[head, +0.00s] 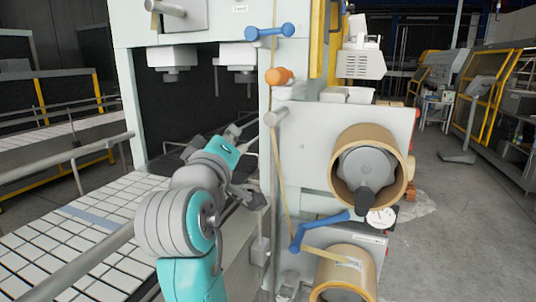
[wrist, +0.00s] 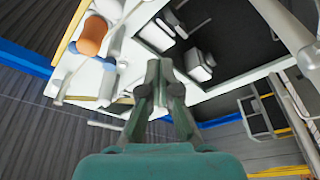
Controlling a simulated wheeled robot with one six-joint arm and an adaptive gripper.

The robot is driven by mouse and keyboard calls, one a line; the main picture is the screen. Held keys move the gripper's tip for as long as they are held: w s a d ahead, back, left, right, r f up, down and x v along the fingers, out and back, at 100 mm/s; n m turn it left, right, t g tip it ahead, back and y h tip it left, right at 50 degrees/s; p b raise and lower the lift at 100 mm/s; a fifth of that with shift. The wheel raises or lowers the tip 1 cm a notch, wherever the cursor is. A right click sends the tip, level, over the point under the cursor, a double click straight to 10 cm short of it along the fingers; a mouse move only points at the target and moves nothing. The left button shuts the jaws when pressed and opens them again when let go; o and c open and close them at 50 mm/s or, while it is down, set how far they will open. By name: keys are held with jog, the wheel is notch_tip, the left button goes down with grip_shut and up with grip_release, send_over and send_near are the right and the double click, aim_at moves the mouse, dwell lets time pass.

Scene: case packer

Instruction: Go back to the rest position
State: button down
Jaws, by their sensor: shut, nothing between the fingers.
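My gripper (head: 255,198) is in front of the machine's pale corner post in the head view, left of the large film roll (head: 337,180), with its fingertips small and dark there. In the wrist view my gripper (wrist: 158,70) has its two green fingers together at the tips, with nothing between them. It appears apart from the machine. My arm is bent, with its elbow up beside the machine's opening.
The case packer (head: 345,118) carries an orange knob (head: 279,76), blue rollers (head: 270,31) and a lower roll (head: 343,275). A metal rail (head: 85,262) and tiled conveyor (head: 40,245) lie left. Open floor (head: 450,230) is at right.

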jog(key=s+d+f+n+y, duration=0.1)
jog(key=d+f, duration=0.2)
jog(key=f, duration=0.8)
jog(key=s+d+f+g+y, duration=0.1)
jog(key=s+d+f, duration=0.15)
jog(key=f, duration=0.75)
jog(key=s+d+f+n+y, duration=0.1)
jog(key=d+f, duration=0.2)
jog(key=f, duration=0.8)
jog(key=s+d+f+m+g+y, duration=0.1)
jog(key=s+d+f, duration=0.3)
jog(key=s+f, duration=0.35)
jog(key=s+d+f+m+g+y, duration=0.1)
jog(key=s+d+f, duration=0.4)
jog(key=s+f, duration=0.25)
jog(key=s+d+m, duration=0.2)
jog(key=s, duration=0.8)
jog(key=s+d+f+m+g+h, duration=0.1)
jog(key=s+d+m, duration=0.2)
jog(key=s, duration=0.7)
jog(key=s+d+m+h, duration=0.1)
jog(key=s+d+m, duration=0.2)
jog(key=s, duration=0.7)
jog(key=shift+s+f+g, duration=0.25)
jog(key=shift+s+g, duration=0.15)
